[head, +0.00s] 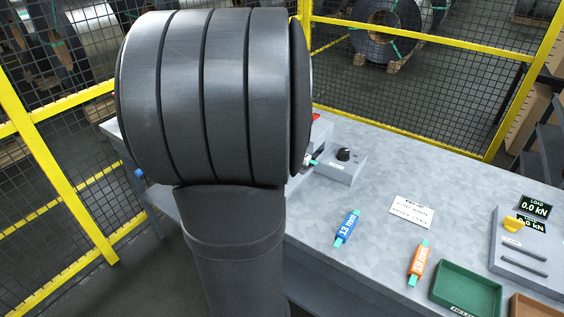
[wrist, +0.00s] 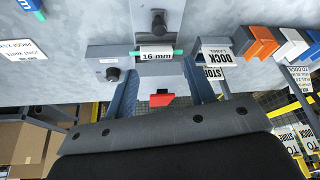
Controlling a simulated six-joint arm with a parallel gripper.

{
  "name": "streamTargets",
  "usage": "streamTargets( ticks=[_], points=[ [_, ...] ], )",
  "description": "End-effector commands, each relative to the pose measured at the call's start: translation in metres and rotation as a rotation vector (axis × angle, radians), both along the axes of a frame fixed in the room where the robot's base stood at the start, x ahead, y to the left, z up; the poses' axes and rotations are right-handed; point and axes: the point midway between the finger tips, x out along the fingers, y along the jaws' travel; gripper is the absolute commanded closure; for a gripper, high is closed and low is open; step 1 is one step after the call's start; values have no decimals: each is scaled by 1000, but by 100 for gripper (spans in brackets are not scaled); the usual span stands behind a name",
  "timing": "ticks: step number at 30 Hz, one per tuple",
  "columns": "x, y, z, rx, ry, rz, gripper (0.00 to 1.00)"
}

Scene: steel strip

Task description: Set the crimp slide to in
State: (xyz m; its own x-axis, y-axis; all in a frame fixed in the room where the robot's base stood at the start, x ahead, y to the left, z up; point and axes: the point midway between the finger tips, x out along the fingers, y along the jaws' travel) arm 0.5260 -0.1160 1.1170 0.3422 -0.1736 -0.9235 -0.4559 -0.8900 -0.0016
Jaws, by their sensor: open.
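My gripper (wrist: 161,76) is open in the wrist view, its two blue-grey fingers spread apart. A white strip piece marked 16 mm (wrist: 157,56), with green ends, lies across a grey fixture just beyond the fingertips. A red block (wrist: 161,98) shows between the fingers, with no visible contact. A dark knob (wrist: 159,23) stands on the fixture beyond the strip. I cannot tell which of these parts is the crimp slide, nor its setting. In the head view my arm hides the gripper and most of the fixture; only a red bit (head: 316,117) shows beside it.
A grey box with a black knob (head: 343,154) stands right of the fixture. A blue 13 mm piece (head: 346,228), an orange piece (head: 418,263), a white card (head: 411,210), a green tray (head: 466,289) and a load panel (head: 530,250) are on the bench (head: 385,180). Yellow-framed mesh fencing stands behind.

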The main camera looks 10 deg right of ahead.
Motion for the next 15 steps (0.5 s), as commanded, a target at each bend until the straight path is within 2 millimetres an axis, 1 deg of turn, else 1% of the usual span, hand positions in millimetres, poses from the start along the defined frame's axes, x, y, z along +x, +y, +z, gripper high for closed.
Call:
streamTargets(
  ticks=[6,15],
  points=[
    [14,-8,-43,1,7,0,51],
    [36,-19,-100,0,7,2,51]
  ],
)
